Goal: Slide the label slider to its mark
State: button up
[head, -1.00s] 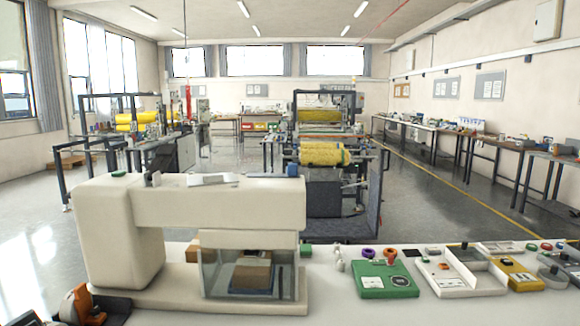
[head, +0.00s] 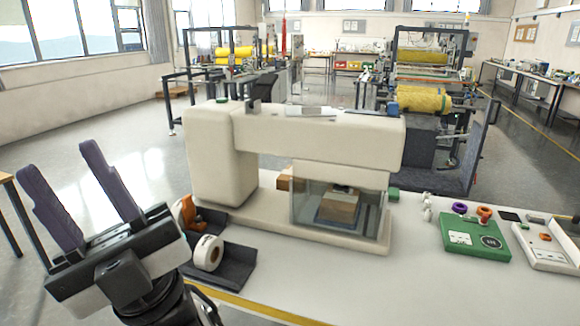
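My gripper (head: 70,180) is at the lower left in the head view, its two purple fingers spread apart with nothing between them. It is left of the bench and apart from everything on it. The cream machine (head: 222,165) stands on the bench, its long arm reaching right over a clear guarded box (head: 310,205) with a brown block inside. On top of the machine's arm are a small dark upright piece (head: 253,106) and a flat light plate (head: 308,111). I cannot tell which part is the label slider, and its mark is not discernible.
A green board (head: 475,238) and a white tray (head: 548,255) lie at the right. The bench front (head: 330,285) is clear.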

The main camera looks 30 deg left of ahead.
aim_at(393, 107)
jog(key=i+u, duration=0.25)
jog(key=i, duration=0.8)
